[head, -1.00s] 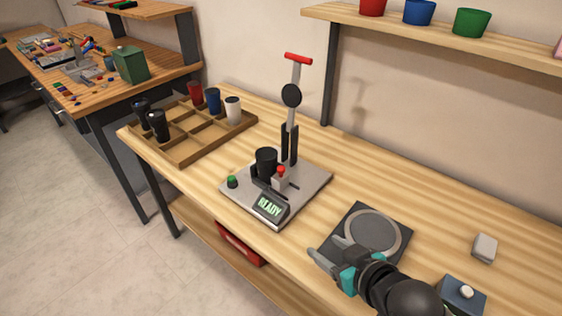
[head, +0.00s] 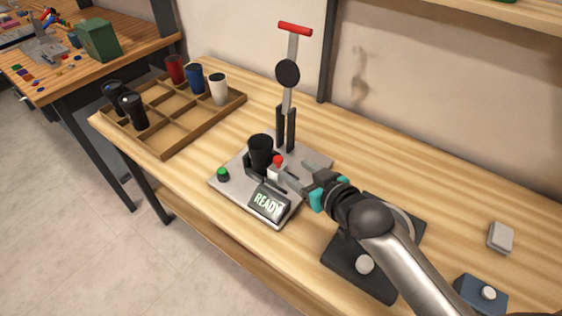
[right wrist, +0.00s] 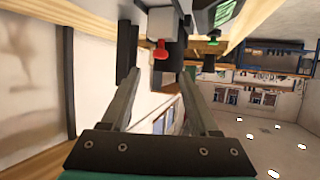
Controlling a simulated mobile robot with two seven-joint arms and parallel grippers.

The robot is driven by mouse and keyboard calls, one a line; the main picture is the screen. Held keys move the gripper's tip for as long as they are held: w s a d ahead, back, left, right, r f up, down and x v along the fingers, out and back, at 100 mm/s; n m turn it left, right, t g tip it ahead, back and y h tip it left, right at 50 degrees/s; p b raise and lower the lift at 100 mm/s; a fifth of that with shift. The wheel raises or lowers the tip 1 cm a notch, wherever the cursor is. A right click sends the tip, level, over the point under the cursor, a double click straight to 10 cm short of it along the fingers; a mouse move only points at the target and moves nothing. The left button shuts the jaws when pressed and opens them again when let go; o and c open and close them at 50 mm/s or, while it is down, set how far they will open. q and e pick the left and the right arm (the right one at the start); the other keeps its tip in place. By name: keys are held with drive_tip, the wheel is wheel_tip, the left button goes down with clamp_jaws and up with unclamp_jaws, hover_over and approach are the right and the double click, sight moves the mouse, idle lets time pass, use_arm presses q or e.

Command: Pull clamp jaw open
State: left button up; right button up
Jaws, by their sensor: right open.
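The laser marker (head: 230,190) is a grey plate on the wooden table, with a lit READY screen (head: 268,203). A black tumbler (head: 260,150) stands upright on it against dark holding parts. The clamp jaw is a small pale block (head: 277,174) with a red knob (head: 278,160) on top, just right of the tumbler. My right gripper (head: 294,172) is open and empty, its fingertips close to the jaw's right side; contact is unclear. In the right wrist view the block (right wrist: 162,22) and red knob (right wrist: 160,50) lie beyond the spread fingers (right wrist: 160,75). My left gripper is not in view.
A red-handled lever (head: 295,29) rises behind the plate. A green button (head: 223,174) sits at its left corner. A wooden tray (head: 165,148) with several cups stands at left. A dark round-marked pad (head: 352,270) lies under my right arm. A blue box (head: 480,292) is at right.

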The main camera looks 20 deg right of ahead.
sight(279, 159)
drive_tip(key=b+x, duration=0.1)
drive_tip(key=x, duration=0.5)
drive_tip(key=shift+w+f+b, duration=0.2)
drive_tip(key=shift+w+b, duration=0.05)
drive_tip(key=shift+b, duration=0.1)
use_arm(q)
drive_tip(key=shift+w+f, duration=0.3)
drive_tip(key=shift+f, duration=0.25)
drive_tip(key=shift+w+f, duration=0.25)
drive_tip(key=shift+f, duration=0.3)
use_arm(e)
drive_tip(key=shift+w+a+f, duration=0.25)
drive_tip(key=shift+w, duration=0.35)
clamp_jaws()
